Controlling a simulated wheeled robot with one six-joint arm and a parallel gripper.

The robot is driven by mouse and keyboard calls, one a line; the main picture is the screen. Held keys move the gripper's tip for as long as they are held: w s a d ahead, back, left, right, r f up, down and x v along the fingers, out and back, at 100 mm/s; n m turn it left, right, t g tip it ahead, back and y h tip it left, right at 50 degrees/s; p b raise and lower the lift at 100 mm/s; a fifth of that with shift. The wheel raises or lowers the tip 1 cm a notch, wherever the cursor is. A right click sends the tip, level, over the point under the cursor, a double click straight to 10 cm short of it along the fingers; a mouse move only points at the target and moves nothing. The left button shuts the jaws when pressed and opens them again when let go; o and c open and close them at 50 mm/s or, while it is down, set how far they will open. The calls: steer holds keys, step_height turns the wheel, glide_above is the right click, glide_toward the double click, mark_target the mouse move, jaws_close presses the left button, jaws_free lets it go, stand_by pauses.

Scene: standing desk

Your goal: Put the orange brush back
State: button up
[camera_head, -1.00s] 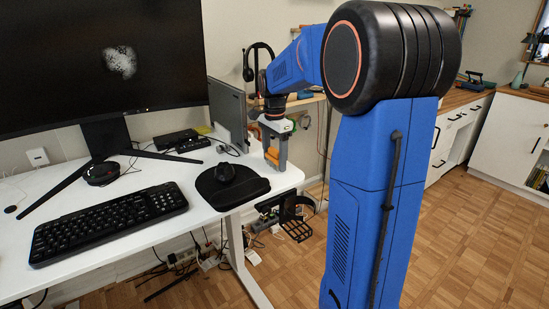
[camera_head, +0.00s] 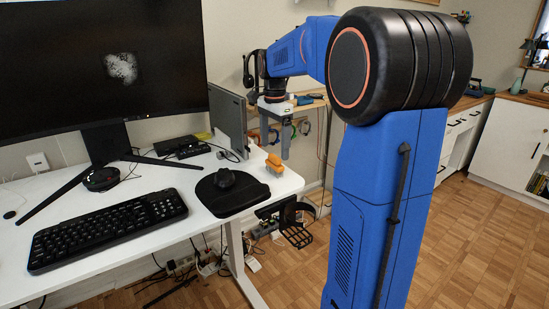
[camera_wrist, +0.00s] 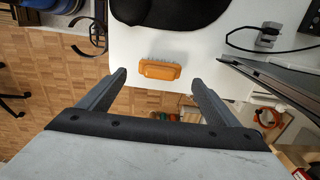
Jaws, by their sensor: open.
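The orange brush (camera_head: 274,163) lies on the white desk (camera_head: 296,184) near its right end, behind the mouse pad. In the wrist view the brush (camera_wrist: 160,70) lies across the picture, its pale bristles along the upper edge, close to the desk's edge. My gripper (camera_head: 277,148) is open and empty, fingers pointing down, above and behind the brush. In the wrist view the brush shows beyond the gap between the fingertips (camera_wrist: 157,80), apart from both fingers.
A mouse on a black pad (camera_head: 245,196) is close in front of the brush. An upright grey laptop (camera_head: 228,120) stands to its left. A shelf with tools (camera_head: 308,104) and hanging coloured rings is behind the desk. A black bracket (camera_head: 298,235) hangs at the desk's right side.

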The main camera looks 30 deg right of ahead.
mark_target(275, 156)
step_height(275, 156, up, 5)
steer(key=shift+f, duration=0.15)
steer(key=shift+s+a, duration=0.1)
steer(key=shift+s, duration=0.1)
steer(key=s+a+f+n+t, duration=0.1)
steer(key=s+a+f+n, duration=0.4)
steer(key=s, duration=0.5)
steer(key=s+a+f+n+t, duration=0.2)
steer(key=s+a+f+n, duration=0.2)
steer(key=s, duration=0.6)
steer(key=s+a+f+n+t, duration=0.1)
steer(key=s+a+f+n, duration=0.4)
steer(key=s+n, duration=0.3)
steer(key=shift+s+a+f+n+t, duration=0.3)
steer(key=shift+s+a+t, duration=0.1)
steer(key=shift+s+a, duration=0.5)
